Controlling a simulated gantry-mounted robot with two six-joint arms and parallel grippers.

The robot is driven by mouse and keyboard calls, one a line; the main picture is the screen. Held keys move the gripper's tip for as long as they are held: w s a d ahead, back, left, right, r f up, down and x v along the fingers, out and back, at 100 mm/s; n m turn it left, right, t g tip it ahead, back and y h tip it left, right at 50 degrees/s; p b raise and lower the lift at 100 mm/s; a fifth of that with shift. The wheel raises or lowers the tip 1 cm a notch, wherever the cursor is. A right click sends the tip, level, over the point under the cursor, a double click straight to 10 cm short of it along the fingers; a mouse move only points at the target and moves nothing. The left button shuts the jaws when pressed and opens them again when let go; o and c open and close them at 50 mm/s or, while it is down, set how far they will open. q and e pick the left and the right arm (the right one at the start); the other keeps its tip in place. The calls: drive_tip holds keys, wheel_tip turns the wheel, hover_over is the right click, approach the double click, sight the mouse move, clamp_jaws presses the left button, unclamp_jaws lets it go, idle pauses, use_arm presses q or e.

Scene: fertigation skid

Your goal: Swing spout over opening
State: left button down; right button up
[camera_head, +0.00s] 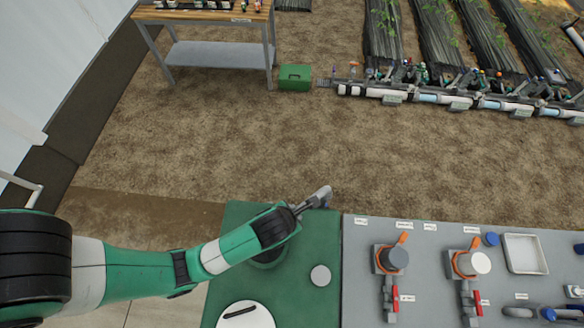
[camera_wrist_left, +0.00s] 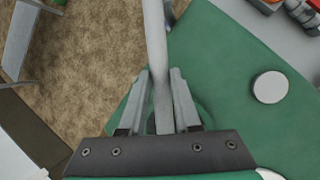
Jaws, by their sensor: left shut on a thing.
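My left arm comes in from the left, and its gripper (camera_head: 304,206) is at the far edge of a green surface (camera_head: 230,235). In the left wrist view the gripper's fingers (camera_wrist_left: 160,82) are shut on a pale grey pipe, the spout (camera_wrist_left: 155,35). The spout runs away between the fingers; in the head view its grey end (camera_head: 322,194) points up and right. A round green shape (camera_head: 268,262) on the green surface is partly hidden by my arm. I cannot tell whether it is the opening. My right gripper is not in view.
A pale disc (camera_head: 320,275) and a white round lid with a dark slot (camera_head: 246,316) lie on the green surface. A grey panel (camera_head: 360,290) to the right bears valves with orange handles (camera_head: 390,256) and a white tray (camera_head: 525,254). Bare soil lies beyond.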

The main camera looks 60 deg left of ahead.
use_arm(q)
drive_tip(key=shift+a, duration=0.15)
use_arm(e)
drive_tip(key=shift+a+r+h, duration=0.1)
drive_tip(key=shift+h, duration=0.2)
use_arm(q)
drive_tip(key=c, duration=0.6)
unclamp_jaws()
drive_tip(key=shift+a, duration=0.1)
